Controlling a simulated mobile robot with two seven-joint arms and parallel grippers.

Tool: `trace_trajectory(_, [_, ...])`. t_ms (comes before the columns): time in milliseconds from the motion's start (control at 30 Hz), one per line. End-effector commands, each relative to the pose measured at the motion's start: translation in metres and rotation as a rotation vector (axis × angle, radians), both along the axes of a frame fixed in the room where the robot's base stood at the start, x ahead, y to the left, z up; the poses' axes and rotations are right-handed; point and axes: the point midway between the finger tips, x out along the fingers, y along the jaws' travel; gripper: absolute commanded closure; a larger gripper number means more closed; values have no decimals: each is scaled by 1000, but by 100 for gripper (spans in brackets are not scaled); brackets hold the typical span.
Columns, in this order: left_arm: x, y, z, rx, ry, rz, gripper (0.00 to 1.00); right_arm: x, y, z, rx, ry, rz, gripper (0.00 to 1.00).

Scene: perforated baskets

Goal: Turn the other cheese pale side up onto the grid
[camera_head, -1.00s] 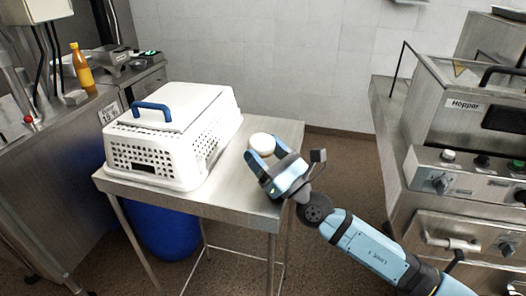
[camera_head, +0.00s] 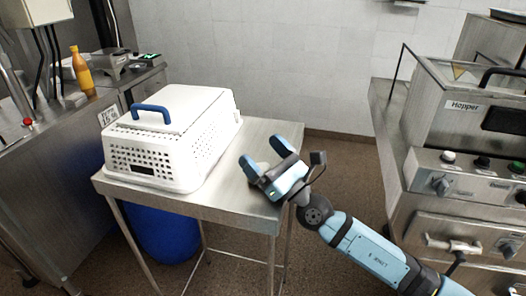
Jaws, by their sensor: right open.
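My right gripper (camera_head: 264,154) is open above the right end of the steel table (camera_head: 225,200), with its two blue-grey fingers spread apart. I see no cheese between or around the fingers; one may be hidden behind the gripper. A white perforated basket (camera_head: 165,165) with a closed white lid and a blue handle (camera_head: 152,111) stands on the left of the table. I see no grid; the inside of the basket is hidden. My left gripper is out of view.
A machine marked Hopper (camera_head: 465,107) stands at the right. An orange bottle (camera_head: 82,70) stands on the left counter. A blue drum (camera_head: 165,232) is under the table. The tabletop between basket and gripper is bare.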

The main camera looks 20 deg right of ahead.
Motion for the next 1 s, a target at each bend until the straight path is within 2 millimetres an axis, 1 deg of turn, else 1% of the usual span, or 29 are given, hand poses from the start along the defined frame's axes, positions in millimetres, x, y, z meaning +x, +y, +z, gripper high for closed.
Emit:
trace_trajectory(33, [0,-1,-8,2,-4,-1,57,-1,8,-89,-61,149,16,9])
trace_trajectory(167, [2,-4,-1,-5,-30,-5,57,-22,-4,-90,-57,124,14,9])
trace_trajectory(400, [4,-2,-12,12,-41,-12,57,-71,-30,-85,-41,61,10,9])
trace_trajectory(467, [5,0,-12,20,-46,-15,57,-81,-36,-83,-37,49,7,9])
trace_trajectory(600, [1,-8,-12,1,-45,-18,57,-101,-46,-79,-30,21,4,9])
trace_trajectory(667, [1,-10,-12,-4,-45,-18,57,-107,-49,-77,-27,11,3,9])
trace_trajectory(800, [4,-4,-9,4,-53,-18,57,-114,-52,-73,-22,1,2,9])
trace_trajectory(1000, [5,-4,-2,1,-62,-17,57,-115,-53,-68,-16,-7,1,9])
